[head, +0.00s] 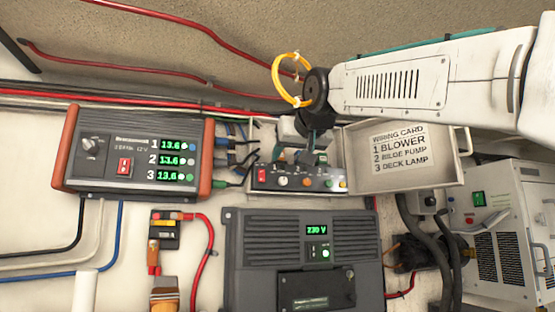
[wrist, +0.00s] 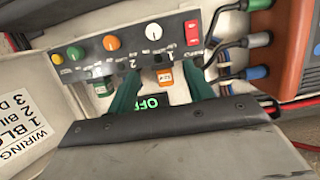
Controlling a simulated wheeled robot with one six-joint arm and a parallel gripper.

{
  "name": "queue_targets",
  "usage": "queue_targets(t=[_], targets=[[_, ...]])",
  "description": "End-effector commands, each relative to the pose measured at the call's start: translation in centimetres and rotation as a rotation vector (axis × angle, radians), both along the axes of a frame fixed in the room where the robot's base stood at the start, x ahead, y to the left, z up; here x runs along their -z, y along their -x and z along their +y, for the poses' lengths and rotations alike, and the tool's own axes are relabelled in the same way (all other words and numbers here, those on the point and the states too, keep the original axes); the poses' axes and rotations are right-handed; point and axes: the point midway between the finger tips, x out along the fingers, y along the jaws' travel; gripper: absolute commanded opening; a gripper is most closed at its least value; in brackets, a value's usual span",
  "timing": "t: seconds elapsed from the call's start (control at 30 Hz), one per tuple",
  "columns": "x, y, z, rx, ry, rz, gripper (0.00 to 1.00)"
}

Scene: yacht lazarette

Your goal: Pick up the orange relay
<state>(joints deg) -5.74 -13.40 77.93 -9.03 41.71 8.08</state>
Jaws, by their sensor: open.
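The orange relay (wrist: 165,77) shows in the wrist view as a small orange block with a pale label, under the knob panel near the number 1. My gripper (wrist: 164,84) is open, with a teal finger on each side of the relay and a gap between them. I cannot tell whether either finger touches it. A green relay (wrist: 102,87) sits to the left, outside the left finger. In the head view my gripper (head: 303,155) reaches down into the open box behind the knob panel (head: 300,180), and the orange relay is hidden there.
The panel carries several coloured knobs and a red switch (wrist: 192,32). Cables (head: 235,160) plug in at its left. The open lid with the wiring card (head: 398,145) stands right of my gripper. A grey power unit (head: 135,155) is left, and a 230 V unit (head: 300,245) is below.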

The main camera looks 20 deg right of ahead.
Motion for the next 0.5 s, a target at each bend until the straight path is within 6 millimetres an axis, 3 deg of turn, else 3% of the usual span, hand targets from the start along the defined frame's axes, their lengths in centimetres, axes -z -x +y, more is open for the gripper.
queue_targets(t=[0.03,0.13,0.5], targets=[[-1.5,-0.5,0.3,-0.004,-0.002,-0.033,0.51],[-3.0,-1.0,0.5,-0.006,-0.005,-0.069,0.51],[-2.6,-5.3,0.1,-0.006,-0.007,-0.075,0.51]])
